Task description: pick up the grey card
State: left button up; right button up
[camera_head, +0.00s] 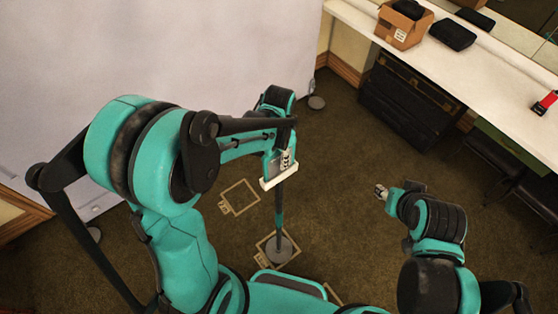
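My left gripper (287,160) points down over the top of a thin stand with a teal pole (279,210) and a round grey base (279,249). A pale, narrow flat piece (273,181) shows at its fingertips, almost edge-on. It may be the grey card, but I cannot tell for sure, nor whether the fingers are closed on it. My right gripper (381,191) is at the right, low over the carpet and far from the stand. Its fingers are too small to read. No other grey card shows.
Tape squares (239,197) mark the brown carpet. A pale backdrop (150,50) fills the upper left. A white counter (480,75) at the upper right holds a cardboard box (404,27), black cases (452,34) and a red item (546,102). A black trunk (405,105) stands below.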

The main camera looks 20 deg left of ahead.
pick_arm(q)
jog(key=shift+f, duration=0.15)
dwell(0.3)
grip_shut()
